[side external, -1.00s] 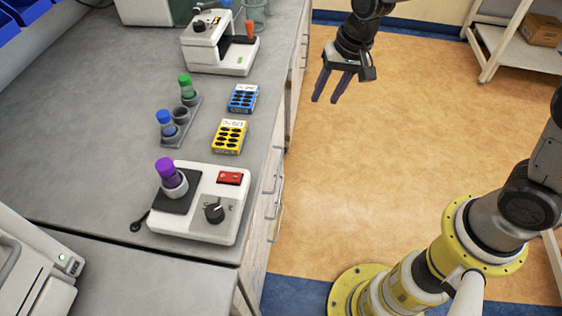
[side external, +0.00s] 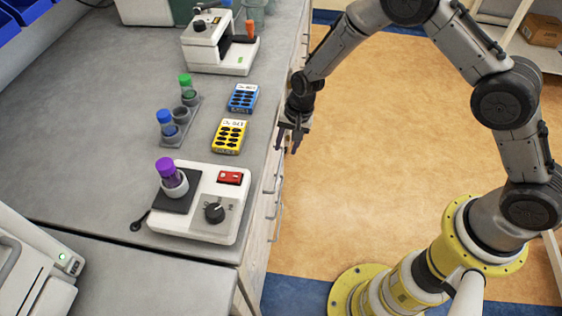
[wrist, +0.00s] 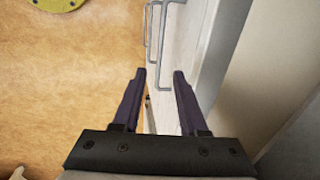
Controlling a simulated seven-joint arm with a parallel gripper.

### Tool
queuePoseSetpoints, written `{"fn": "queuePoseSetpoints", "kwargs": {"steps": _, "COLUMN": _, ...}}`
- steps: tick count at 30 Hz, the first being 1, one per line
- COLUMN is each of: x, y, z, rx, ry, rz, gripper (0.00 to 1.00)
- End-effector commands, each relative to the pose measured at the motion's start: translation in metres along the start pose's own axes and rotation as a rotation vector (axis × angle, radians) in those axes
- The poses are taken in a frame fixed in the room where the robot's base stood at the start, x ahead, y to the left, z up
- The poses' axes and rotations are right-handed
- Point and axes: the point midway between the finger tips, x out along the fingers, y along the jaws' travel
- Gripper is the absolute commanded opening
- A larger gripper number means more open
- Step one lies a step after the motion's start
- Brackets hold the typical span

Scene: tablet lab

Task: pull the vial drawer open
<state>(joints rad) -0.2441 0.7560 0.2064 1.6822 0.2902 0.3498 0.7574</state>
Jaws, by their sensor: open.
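My gripper (side external: 287,147) hangs beside the front edge of the bench, fingers pointing down. In the wrist view my gripper (wrist: 160,73) is open, with nothing between its two dark fingers. The pale drawer fronts (side external: 259,225) run below the bench top and look shut. They carry metal bar handles, such as one handle (side external: 281,222) in the side view and another handle (wrist: 162,50) in the wrist view. The handles lie beyond the fingertips there, apart from them. I cannot tell which front is the vial drawer.
The floor (side external: 370,190) beside the bench is clear.

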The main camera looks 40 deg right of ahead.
Motion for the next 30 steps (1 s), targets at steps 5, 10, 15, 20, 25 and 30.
{"fn": "queuePoseSetpoints", "kwargs": {"steps": 5, "x": 0.037, "y": 0.001, "z": 0.001, "rx": 0.0, "ry": -0.001, "rz": 0.002, "gripper": 0.42}}
{"fn": "queuePoseSetpoints", "kwargs": {"steps": 10, "x": 0.065, "y": 0.0, "z": 0.0, "rx": -0.001, "ry": -0.001, "rz": 0.001, "gripper": 0.42}}
{"fn": "queuePoseSetpoints", "kwargs": {"steps": 15, "x": 0.081, "y": -0.001, "z": 0.0, "rx": -0.001, "ry": 0.0, "rz": -0.001, "gripper": 0.42}}
{"fn": "queuePoseSetpoints", "kwargs": {"steps": 20, "x": 0.086, "y": -0.001, "z": 0.0, "rx": -0.002, "ry": 0.001, "rz": -0.002, "gripper": 0.42}}
{"fn": "queuePoseSetpoints", "kwargs": {"steps": 25, "x": 0.086, "y": -0.001, "z": 0.0, "rx": -0.002, "ry": 0.001, "rz": -0.002, "gripper": 0.42}}
{"fn": "queuePoseSetpoints", "kwargs": {"steps": 30, "x": 0.086, "y": -0.001, "z": 0.0, "rx": -0.002, "ry": 0.001, "rz": -0.001, "gripper": 0.22}}
